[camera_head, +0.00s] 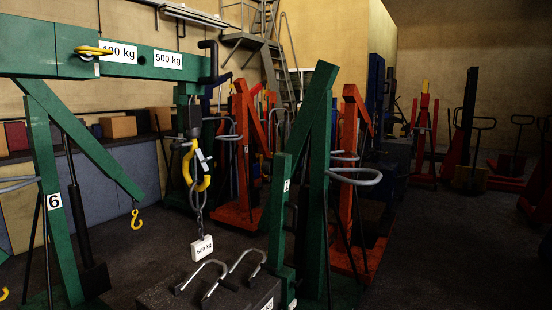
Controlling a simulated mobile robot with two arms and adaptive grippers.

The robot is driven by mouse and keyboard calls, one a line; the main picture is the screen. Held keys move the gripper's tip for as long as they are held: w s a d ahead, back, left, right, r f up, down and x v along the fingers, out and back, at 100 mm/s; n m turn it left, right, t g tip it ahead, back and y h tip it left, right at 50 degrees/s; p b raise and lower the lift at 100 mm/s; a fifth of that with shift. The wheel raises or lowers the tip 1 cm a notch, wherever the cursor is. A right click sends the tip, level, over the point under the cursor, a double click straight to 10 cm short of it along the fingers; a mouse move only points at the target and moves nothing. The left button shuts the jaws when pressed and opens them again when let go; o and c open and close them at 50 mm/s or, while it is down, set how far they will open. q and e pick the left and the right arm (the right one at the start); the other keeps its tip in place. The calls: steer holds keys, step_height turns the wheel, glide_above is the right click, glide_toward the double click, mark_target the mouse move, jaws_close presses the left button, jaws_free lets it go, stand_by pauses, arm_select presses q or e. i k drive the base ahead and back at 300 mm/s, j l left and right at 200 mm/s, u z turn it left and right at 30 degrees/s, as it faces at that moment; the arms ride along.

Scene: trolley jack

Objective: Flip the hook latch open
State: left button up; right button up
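A large yellow hook (187,166) hangs from the end of the green crane boom (140,61), left of the picture's middle. A small pale metal latch (203,160) sits at the hook's upper right side. It is too small and dark to tell whether it closes the hook's mouth. A chain (197,205) hangs from the bottom of the hook and carries a white tag marked 500 kg (202,248). Neither of my grippers shows in the head view.
A dark block with metal handles (215,290) is below the tag. A green upright (316,150) stands close to the hook's right. Red and orange jacks (240,160) stand behind. Floor (430,240) is open at right.

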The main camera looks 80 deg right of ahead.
mark_target(202, 161)
steer(key=z, duration=1.95)
steer(key=i+u, duration=0.25)
steer(key=k+j, duration=0.05)
